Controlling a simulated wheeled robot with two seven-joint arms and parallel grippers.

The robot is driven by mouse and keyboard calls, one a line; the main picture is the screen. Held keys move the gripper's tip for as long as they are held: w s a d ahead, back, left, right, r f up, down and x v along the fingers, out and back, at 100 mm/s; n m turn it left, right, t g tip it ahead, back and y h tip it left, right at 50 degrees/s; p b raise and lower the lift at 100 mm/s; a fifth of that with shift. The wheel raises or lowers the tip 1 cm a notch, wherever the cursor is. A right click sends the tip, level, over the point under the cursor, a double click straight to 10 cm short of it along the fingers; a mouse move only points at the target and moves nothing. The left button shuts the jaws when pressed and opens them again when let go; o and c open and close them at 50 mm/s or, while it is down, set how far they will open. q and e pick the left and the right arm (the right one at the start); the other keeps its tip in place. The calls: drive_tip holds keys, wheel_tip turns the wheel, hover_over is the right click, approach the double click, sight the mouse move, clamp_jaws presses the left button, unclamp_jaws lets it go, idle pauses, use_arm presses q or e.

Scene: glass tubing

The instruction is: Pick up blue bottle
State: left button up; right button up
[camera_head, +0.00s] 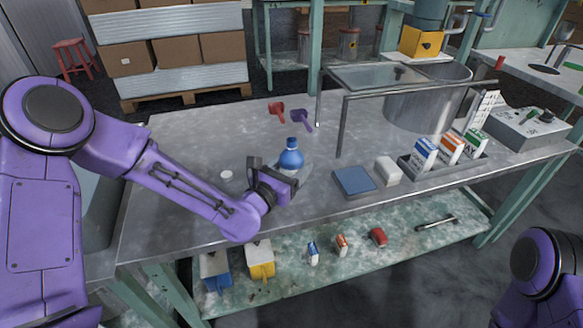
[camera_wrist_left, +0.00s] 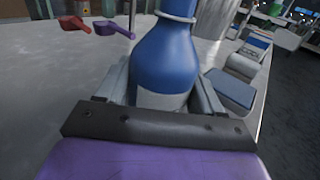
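The blue bottle (camera_head: 291,156) stands upright on the grey metal table, with a rounded blue body, a narrow neck and a pale lower part. My left gripper (camera_head: 285,178) is low over the table at the bottle's near side. In the left wrist view the bottle (camera_wrist_left: 166,62) is between the two fingers (camera_wrist_left: 166,90), one on each side of its lower body. Whether the fingers press on it or leave a small gap is unclear. The bottle's base is hidden by the gripper. My right gripper is out of view.
A red scoop (camera_head: 277,110) and a purple scoop (camera_head: 303,119) lie behind the bottle. A white round cap (camera_head: 226,175) lies left of the gripper. A blue pad (camera_head: 354,181), a white block (camera_head: 388,170) and a tray of cartons (camera_head: 405,164) are to the right, near a metal frame (camera_head: 341,127).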

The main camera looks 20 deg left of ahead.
use_arm(q)
drive_tip(key=c, duration=0.4)
drive_tip(key=shift+o, duration=0.2)
